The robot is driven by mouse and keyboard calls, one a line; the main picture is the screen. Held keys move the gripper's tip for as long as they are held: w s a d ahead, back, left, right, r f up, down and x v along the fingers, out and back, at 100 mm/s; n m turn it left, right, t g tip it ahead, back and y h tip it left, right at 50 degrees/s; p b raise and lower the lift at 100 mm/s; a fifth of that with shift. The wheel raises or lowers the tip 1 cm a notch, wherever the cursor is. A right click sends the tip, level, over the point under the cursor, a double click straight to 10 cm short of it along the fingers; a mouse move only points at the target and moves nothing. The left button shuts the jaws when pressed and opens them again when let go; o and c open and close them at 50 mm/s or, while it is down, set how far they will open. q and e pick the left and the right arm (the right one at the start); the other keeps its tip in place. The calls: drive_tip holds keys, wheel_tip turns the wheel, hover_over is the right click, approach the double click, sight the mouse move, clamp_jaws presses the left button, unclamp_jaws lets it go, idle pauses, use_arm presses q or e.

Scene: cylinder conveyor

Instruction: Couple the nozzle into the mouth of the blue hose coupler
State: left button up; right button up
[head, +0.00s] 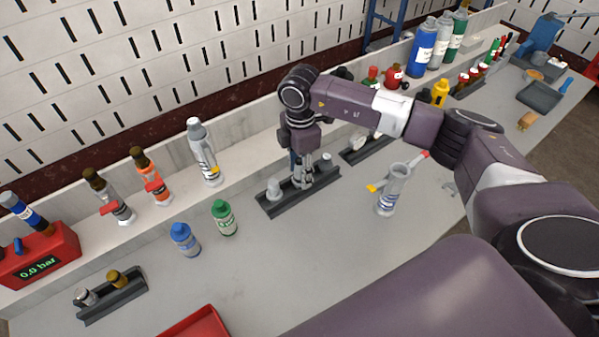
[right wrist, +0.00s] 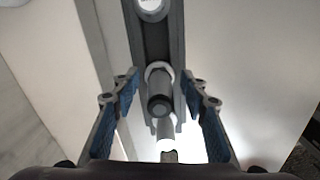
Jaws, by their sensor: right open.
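My right gripper (head: 301,168) points down over a dark slotted rack (head: 268,208) on the bench. In the right wrist view its two blue-padded fingers (right wrist: 162,88) are apart, on either side of a grey metallic nozzle (right wrist: 159,88) standing in the rack. No clear contact shows between the pads and the nozzle. A pale fitting (head: 273,188) stands in the rack to the left of the gripper. A blue cylindrical piece with a dark brown end (head: 24,210) leans on the red gauge box at far left; I cannot tell if it is the blue hose coupler. My left gripper is not in view.
The red gauge box (head: 45,262) reads 0.0 bar. A grey piece with a yellow tab (head: 391,195) stands right of the rack. Blue (head: 184,240) and green (head: 223,218) bottles stand to its left. A small rack (head: 118,299) is at lower left.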

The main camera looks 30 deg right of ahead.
drive_tip(key=shift+f, duration=0.1)
drive_tip(key=shift+c, duration=0.3)
clamp_jaws()
